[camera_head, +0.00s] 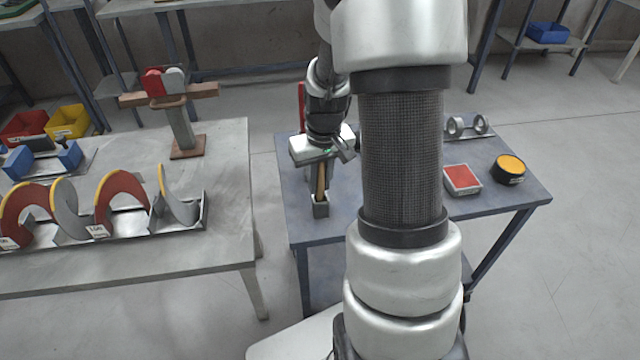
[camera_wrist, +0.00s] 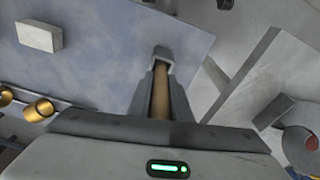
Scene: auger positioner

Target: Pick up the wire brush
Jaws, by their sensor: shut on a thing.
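The handle also shows in the wrist view (camera_wrist: 160,95), between the two fingers.
The blue-grey table (camera_head: 300,225) also bears a red-topped box (camera_head: 462,180), a black and yellow round tin (camera_head: 509,168) and a grey ring stand (camera_head: 467,125). A light block (camera_wrist: 39,36) lies on it in the wrist view. The left table (camera_head: 225,235) holds an auger (camera_head: 110,205).

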